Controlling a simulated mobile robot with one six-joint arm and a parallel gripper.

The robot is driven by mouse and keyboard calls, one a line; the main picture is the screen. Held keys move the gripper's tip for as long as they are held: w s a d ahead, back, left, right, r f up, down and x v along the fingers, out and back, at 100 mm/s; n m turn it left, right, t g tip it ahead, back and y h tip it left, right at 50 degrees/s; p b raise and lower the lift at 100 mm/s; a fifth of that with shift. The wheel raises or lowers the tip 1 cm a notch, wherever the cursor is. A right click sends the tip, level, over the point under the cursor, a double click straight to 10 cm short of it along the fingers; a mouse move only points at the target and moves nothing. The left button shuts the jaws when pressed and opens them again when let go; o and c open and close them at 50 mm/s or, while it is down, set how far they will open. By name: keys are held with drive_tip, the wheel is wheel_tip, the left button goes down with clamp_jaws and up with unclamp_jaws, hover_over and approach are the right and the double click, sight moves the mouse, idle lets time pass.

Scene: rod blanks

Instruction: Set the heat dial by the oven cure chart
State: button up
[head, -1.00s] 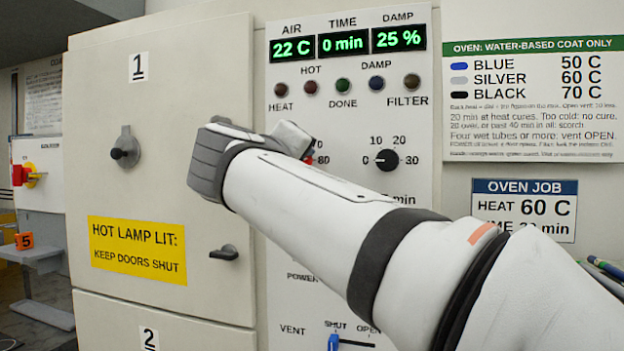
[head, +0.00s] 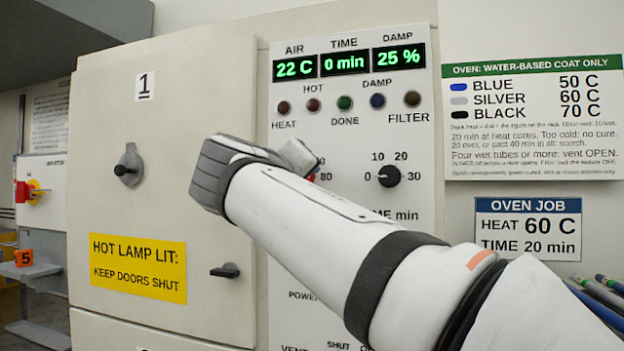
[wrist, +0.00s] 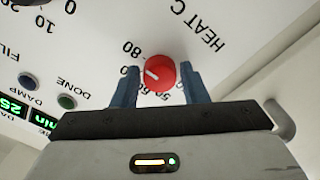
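The red heat dial (wrist: 160,74) is on the oven's white panel, seen upside down in the wrist view. In the head view my gripper hides most of the dial. The oven cure chart (head: 533,117) reads blue 50 C, silver 60 C, black 70 C. The oven job card (head: 527,228) reads heat 60 C, time 20 min.
The black time dial (head: 389,176) is right of my gripper. The display (head: 348,62) shows air 22 C, time 0 min, damp 25 %. Door 1 (head: 160,215) is shut and has a yellow hot lamp sign (head: 138,268).

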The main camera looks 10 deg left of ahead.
drive_tip(key=shift+o, duration=1.3)
drive_tip(key=s+p, duration=0.1)
drive_tip(key=s, duration=0.6)
drive_tip(key=shift+s+a, duration=0.3)
drive_tip(key=shift+s, duration=0.1)
drive_tip(key=shift+p, duration=0.3)
